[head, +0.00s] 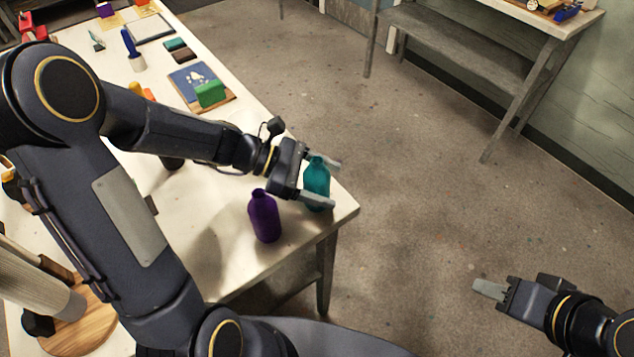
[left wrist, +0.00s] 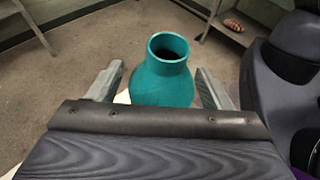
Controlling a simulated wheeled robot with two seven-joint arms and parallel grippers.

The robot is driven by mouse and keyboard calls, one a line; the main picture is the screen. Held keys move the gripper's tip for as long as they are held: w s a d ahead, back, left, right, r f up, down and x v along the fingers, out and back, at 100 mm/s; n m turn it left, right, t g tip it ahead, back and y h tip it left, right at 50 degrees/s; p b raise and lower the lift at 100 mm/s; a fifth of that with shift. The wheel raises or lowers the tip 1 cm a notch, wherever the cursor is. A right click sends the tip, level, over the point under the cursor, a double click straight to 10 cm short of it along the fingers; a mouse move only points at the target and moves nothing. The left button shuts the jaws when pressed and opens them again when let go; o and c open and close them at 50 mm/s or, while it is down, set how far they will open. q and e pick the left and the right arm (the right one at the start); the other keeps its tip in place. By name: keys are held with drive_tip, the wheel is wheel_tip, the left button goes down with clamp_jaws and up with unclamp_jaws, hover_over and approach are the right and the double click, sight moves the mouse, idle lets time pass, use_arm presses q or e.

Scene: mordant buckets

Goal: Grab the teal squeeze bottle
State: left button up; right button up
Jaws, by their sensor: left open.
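The teal squeeze bottle (head: 317,180) stands upright near the table's far right corner. My left gripper (head: 327,183) is open, with one finger on each side of the bottle. In the left wrist view the teal bottle (left wrist: 168,78) shows its open round mouth between the two fingers of my left gripper (left wrist: 160,88). Whether the fingers touch it I cannot tell. My right gripper (head: 490,289) is at the lower right, over the floor and away from the table. Only one finger shape shows clearly there.
A purple bottle (head: 264,216) stands on the table (head: 225,267), just left of and nearer than the teal one. A wooden bench (head: 440,45) stands across the floor. The table's right edge is close to the teal bottle.

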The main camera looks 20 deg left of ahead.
use_arm(q)
drive_tip(key=shift+d, duration=0.15)
drive_tip(key=c, duration=1.2)
drive_tip(key=shift+o, duration=0.2)
